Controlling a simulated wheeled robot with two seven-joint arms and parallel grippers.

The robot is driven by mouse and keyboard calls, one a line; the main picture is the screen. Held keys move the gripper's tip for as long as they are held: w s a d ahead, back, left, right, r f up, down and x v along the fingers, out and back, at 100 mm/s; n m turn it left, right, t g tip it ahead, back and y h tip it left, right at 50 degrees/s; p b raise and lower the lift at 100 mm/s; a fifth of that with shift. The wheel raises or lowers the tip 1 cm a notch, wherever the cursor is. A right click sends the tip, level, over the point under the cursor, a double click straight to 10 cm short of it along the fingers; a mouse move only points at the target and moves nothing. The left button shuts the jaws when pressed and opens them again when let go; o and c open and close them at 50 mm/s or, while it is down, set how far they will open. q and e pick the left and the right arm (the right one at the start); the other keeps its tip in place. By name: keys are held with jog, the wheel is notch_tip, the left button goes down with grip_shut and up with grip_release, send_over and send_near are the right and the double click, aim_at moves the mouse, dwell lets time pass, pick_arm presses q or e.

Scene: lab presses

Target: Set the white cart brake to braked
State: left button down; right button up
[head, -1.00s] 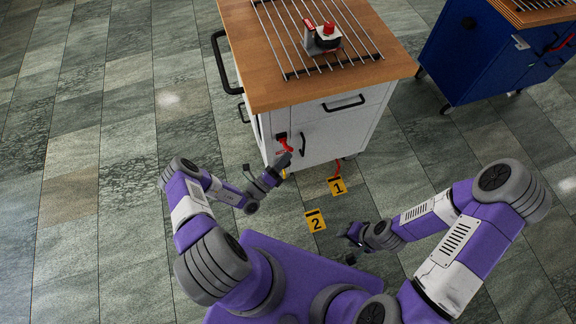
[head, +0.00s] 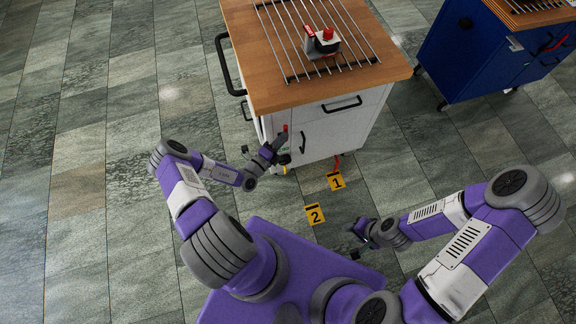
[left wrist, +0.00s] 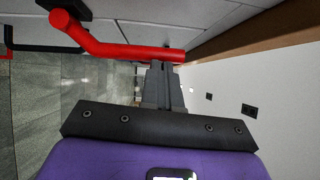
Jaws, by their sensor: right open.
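The white cart (head: 335,134) has a wooden top. Its red brake lever (head: 285,128) shows at the front left corner, partly behind my left gripper (head: 279,142). A small green patch (head: 284,149) shows beside the gripper. In the left wrist view the bent red lever (left wrist: 130,50) runs from a dark mount at upper left to just beyond my fingertips (left wrist: 163,70). These fingers are together, with nothing seen between them. The tips are at the lever's free end; I cannot tell if they touch. My right gripper (head: 357,238) is open and empty, low over the floor.
A blue cart (head: 465,55) stands at the back right. Yellow floor markers 1 (head: 336,181) and 2 (head: 315,214) lie before the white cart. The left floor is clear.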

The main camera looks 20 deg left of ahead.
pick_arm(q)
jog(key=shift+w+a+r, duration=0.1)
jog(key=shift+w+r, duration=0.1)
dwell(0.3)
jog(key=d+p+v, duration=0.2)
jog(key=d+v, duration=0.1)
jog(key=v, duration=1)
jog(key=shift+s+r, duration=0.25)
jog(key=shift+s, duration=0.2)
